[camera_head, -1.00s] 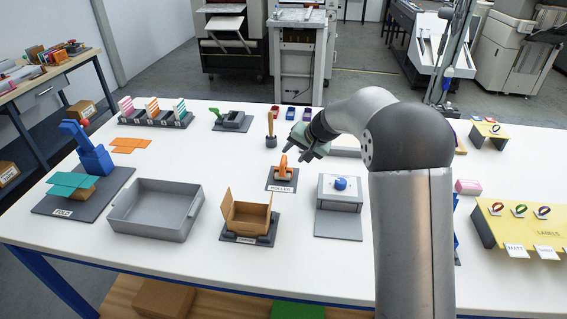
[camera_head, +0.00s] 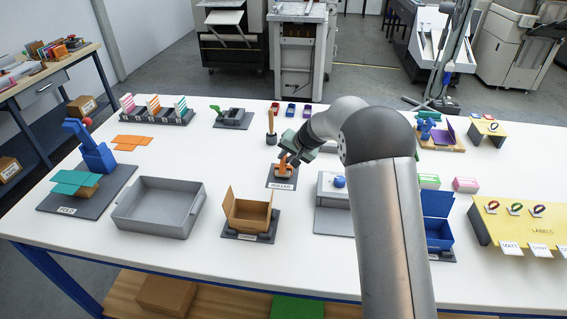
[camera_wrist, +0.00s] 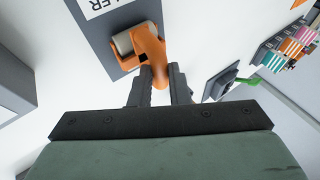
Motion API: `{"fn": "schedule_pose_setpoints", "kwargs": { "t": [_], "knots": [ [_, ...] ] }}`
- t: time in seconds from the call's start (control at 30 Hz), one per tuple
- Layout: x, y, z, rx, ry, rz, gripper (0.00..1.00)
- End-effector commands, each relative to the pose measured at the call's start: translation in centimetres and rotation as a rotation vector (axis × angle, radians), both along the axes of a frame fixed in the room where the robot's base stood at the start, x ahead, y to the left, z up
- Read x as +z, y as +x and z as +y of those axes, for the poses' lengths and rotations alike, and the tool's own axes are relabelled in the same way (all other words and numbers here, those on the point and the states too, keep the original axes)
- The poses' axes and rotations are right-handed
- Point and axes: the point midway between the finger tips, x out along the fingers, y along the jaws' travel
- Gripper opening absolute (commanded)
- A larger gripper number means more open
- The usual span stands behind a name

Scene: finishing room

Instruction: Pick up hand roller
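The hand roller (camera_head: 283,171) is orange with a pale roller drum and stands on a dark pad (camera_head: 273,182) with a label ending in "LLER". In the wrist view the roller (camera_wrist: 147,45) is at the top centre, its handle pointing toward me. My gripper (camera_wrist: 160,78) has its two dark fingers on either side of the handle's end, with little room between finger and handle. I cannot tell whether they press on it. In the head view my gripper (camera_head: 290,158) is low over the roller, partly hiding the handle.
An upright wooden-handled tool (camera_head: 271,125) stands just behind the roller. An open cardboard box (camera_head: 249,213) is in front, and a grey fixture with a blue knob (camera_head: 333,205) is at right. A grey tray (camera_head: 158,208) lies left. Bare white table shows between them.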

Motion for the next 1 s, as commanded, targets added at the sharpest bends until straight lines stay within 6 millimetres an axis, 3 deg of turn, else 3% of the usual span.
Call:
{"fn": "schedule_pose_setpoints", "kwargs": {
  "t": [0.37, 0.57, 0.87, 1.0],
  "knots": [
    [0.6, 0.1, 0.0, 0.0, 0.002, -0.002, 0.0],
    [3.0, 0.1, 0.0, 0.0, 0.0, -0.006, 0.0],
    [9.4, -3.3, -4.4, -0.003, 0.001, -0.006, 0.0],
    [10.7, -5.6, -7.4, -0.005, 0.0, -0.004, 0.0]
  ]
}}
